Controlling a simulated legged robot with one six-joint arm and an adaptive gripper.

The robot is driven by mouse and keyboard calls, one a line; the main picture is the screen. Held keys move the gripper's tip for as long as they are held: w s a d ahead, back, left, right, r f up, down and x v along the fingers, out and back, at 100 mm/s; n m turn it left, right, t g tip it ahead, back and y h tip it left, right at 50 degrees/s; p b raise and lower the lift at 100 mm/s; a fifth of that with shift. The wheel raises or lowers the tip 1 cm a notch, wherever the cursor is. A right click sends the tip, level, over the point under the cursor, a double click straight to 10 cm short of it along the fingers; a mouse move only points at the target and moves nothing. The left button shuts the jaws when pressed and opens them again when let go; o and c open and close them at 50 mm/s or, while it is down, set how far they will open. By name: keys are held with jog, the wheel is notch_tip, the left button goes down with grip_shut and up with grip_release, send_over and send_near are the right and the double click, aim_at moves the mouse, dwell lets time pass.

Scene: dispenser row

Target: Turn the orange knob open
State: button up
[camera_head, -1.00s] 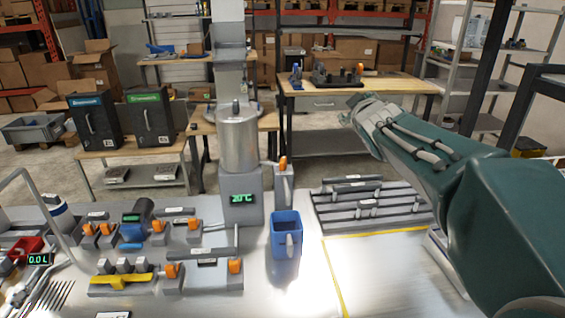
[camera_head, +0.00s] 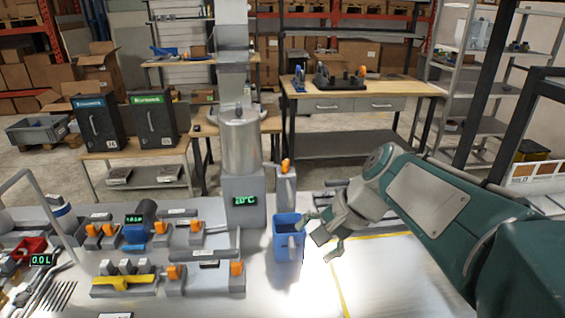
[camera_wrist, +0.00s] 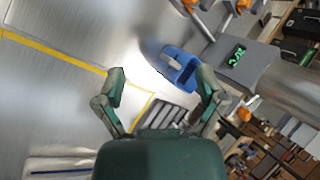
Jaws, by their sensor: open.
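Several orange knobs are in view, and I cannot tell which one the task means. One orange knob (camera_head: 286,166) tops a grey post beside the steel tank (camera_head: 241,145); an orange part near the tank shows in the wrist view (camera_wrist: 244,114). Other orange knobs sit on grey valve blocks at left, such as the front one (camera_head: 237,268). A blue jug (camera_head: 287,246) stands on the table in front of the post. My gripper (camera_head: 319,236) is open and empty, just right of the jug. In the wrist view, the jug (camera_wrist: 184,74) appears beyond the open fingers (camera_wrist: 162,72).
A grey base with a green temperature display (camera_head: 245,201) carries the tank. A yellow line (camera_head: 338,282) marks the surface right of the jug, which is mostly bare there.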

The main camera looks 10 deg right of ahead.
jog(key=w+d+m+y, duration=0.1)
jog(key=w+m+y, duration=0.55)
jog(key=w, duration=0.75)
jog(key=m+t+y, duration=0.3)
jog(key=m+y, duration=0.2)
jog(key=m, duration=0.2)
send_near(285, 161)
jog(key=shift+n, duration=0.25)
jog(key=x, duration=0.9)
jog(key=shift+a+f, duration=0.4)
jog(key=shift+a, duration=0.05)
